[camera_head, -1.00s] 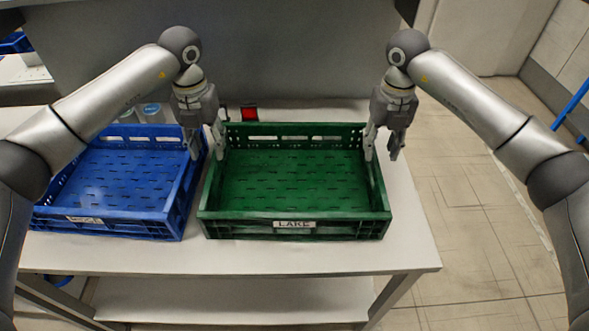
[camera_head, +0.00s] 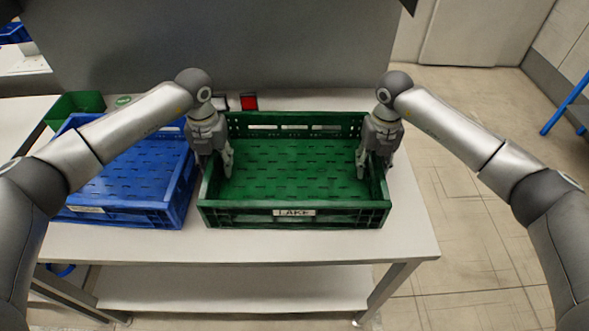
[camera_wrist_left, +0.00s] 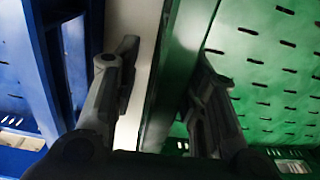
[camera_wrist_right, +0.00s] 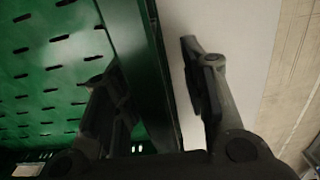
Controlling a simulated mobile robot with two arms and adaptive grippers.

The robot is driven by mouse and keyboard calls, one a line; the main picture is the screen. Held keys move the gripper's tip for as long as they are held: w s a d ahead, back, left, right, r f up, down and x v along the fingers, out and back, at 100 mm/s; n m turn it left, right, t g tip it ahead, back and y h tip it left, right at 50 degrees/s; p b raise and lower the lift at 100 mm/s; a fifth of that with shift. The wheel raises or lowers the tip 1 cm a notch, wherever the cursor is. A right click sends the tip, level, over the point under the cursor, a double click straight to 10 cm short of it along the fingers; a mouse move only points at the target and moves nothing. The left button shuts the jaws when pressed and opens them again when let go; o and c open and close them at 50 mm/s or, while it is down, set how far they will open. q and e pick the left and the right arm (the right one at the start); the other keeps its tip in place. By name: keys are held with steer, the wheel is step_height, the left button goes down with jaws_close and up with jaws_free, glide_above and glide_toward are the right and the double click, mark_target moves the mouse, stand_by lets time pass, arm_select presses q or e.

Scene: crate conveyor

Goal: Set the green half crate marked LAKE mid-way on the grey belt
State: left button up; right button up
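The green half crate (camera_head: 292,221) marked LAKE stands empty on the white table, its label on the near wall. My left gripper (camera_head: 212,172) is at its left wall. In the left wrist view the open fingers (camera_wrist_left: 160,85) stand on either side of that wall (camera_wrist_left: 180,70), one inside the crate and one in the gap beside the blue crate. My right gripper (camera_head: 376,168) is at the right wall. In the right wrist view its open fingers (camera_wrist_right: 160,85) stand on either side of that wall (camera_wrist_right: 150,70), with gaps visible. The grey belt is not identifiable.
A blue crate (camera_head: 125,218) stands close on the left, with a narrow gap to the green one. A small green container (camera_head: 78,104) and a red-faced item (camera_head: 249,102) are behind. The white table (camera_head: 300,247) is bare in front.

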arm_select(q)
steer(key=shift+f, duration=0.35)
arm_select(e)
steer(key=shift+f, duration=0.3)
arm_select(q)
steer(key=shift+c, duration=0.3)
arm_select(e)
steer(key=shift+c, duration=0.3)
arm_select(q)
jaws_close()
arm_select(e)
jaws_close()
arm_select(q)
steer(key=shift+r, duration=0.1)
